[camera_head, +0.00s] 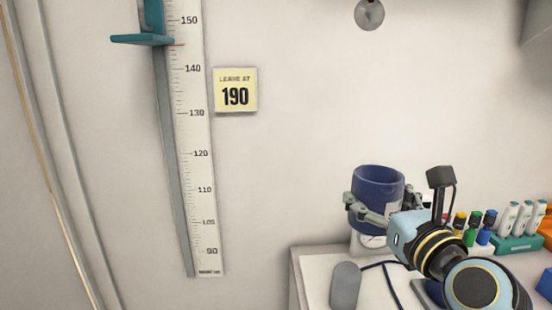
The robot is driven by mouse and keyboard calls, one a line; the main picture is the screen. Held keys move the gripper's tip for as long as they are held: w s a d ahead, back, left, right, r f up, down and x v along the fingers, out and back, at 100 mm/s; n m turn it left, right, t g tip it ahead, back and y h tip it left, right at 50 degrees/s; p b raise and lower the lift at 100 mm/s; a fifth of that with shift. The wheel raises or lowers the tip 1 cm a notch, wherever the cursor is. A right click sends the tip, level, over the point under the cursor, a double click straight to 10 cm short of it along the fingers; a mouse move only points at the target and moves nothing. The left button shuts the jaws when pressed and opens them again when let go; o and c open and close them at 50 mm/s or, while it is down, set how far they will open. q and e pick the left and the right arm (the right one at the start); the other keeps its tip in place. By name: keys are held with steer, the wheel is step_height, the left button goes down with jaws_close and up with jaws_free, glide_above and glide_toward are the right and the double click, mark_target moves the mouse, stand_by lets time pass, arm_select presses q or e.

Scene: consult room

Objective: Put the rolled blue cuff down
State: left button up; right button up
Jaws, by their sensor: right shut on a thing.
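The rolled blue cuff (378,186) is an upright, open-topped dark blue roll with a pale label low on its right side. My right gripper (382,208) is shut on it, with a finger at its left side and its right side partly hidden. The cuff shows above the back of the white counter (315,268). Whether its bottom touches anything is hard to tell, as my gripper and wrist cover part of it. A white object (364,243) shows just under it. My left gripper is not in view.
A grey cylinder (345,286) and a dark cable (389,284) are on the counter. Small capped bottles (474,226) and a teal rack of white tubes (517,243) stand at right.

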steer(key=s+d+f+n+y+b, duration=0.1)
steer(key=s+d+f+b, duration=0.15)
steer(key=f+b, duration=0.4)
steer(key=s+d+f+n+y+b, duration=0.1)
steer(key=s+d+f+b, duration=0.1)
steer(key=s+f+b, duration=0.35)
arm_select(q)
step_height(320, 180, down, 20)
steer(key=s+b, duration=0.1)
steer(key=b, duration=0.4)
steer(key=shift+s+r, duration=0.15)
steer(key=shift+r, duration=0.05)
arm_select(e)
steer(key=s+a+n+g+y, duration=0.1)
steer(key=s+a+g+y, duration=0.1)
steer(key=y, duration=0.1)
steer(key=shift+s+a+n+y, duration=0.15)
steer(key=shift+s+n+y, duration=0.15)
steer(key=shift+n, duration=0.1)
